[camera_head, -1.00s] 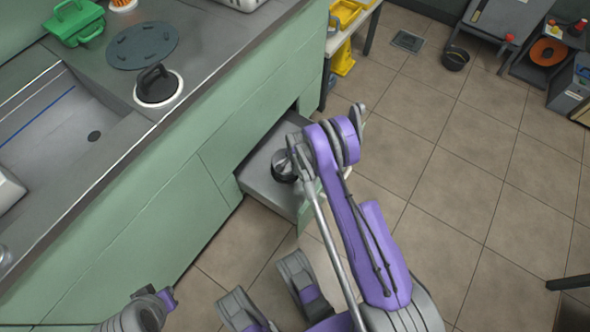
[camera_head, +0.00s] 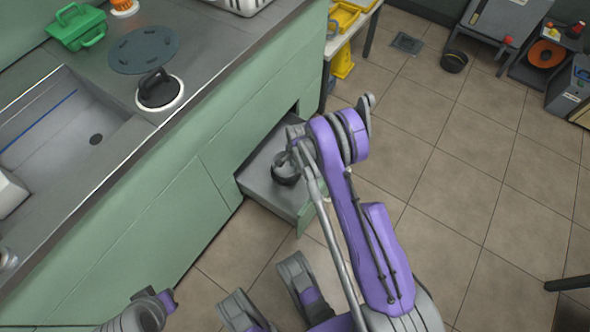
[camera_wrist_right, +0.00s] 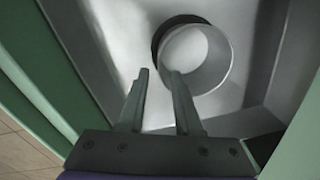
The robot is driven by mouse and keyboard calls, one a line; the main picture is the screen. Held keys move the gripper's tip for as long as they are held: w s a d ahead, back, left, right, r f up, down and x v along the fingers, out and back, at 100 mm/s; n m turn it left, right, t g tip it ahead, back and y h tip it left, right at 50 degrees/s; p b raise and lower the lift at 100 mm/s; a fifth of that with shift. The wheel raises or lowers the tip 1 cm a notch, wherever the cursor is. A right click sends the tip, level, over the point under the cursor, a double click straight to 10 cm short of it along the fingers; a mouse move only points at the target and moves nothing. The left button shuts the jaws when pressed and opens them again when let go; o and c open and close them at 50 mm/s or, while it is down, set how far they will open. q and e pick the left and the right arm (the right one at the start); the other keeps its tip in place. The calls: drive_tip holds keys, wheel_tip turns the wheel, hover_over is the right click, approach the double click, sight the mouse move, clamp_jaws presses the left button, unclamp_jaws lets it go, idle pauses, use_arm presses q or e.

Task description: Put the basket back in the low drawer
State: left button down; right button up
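The low drawer (camera_head: 262,183) is pulled out from the green counter front. My left gripper is not clearly in view.
The counter above holds a sink (camera_head: 60,125), a black-handled round lid (camera_head: 160,90), a dark round mat (camera_head: 143,50) and a green basket-like carrier (camera_head: 77,28). Open tiled floor (camera_head: 440,190) lies right of the drawer.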

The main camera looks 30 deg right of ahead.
drive_tip(key=s+a+r+n+t, duration=0.1)
drive_tip(key=s+a+r+n, duration=0.2)
drive_tip(key=r, duration=0.6)
drive_tip(key=s+a+r+n+p, duration=0.1)
drive_tip(key=s+a+r+n, duration=0.2)
drive_tip(key=r, duration=0.6)
drive_tip(key=s+a+r+n+t, duration=0.1)
drive_tip(key=s+a+r+n, duration=0.15)
drive_tip(key=r, duration=0.65)
drive_tip(key=s+a+r+n, duration=0.1)
drive_tip(key=s+a+n, duration=0.1)
drive_tip(key=s, duration=0.3)
drive_tip(key=s+a+r+n+t, duration=0.1)
drive_tip(key=s+a+r+n, duration=0.1)
drive_tip(key=s, duration=0.4)
drive_tip(key=s+a+r+n, duration=0.2)
drive_tip(key=s+n, duration=0.2)
drive_tip(key=s, duration=0.1)
drive_tip(key=shift+s+r+t, duration=0.2)
drive_tip(key=shift+s+t, duration=0.1)
drive_tip(key=shift+s, duration=0.1)
drive_tip(key=shift+s+d+n, duration=0.1)
drive_tip(key=shift+d+n, duration=0.1)
drive_tip(key=shift+n, duration=0.05)
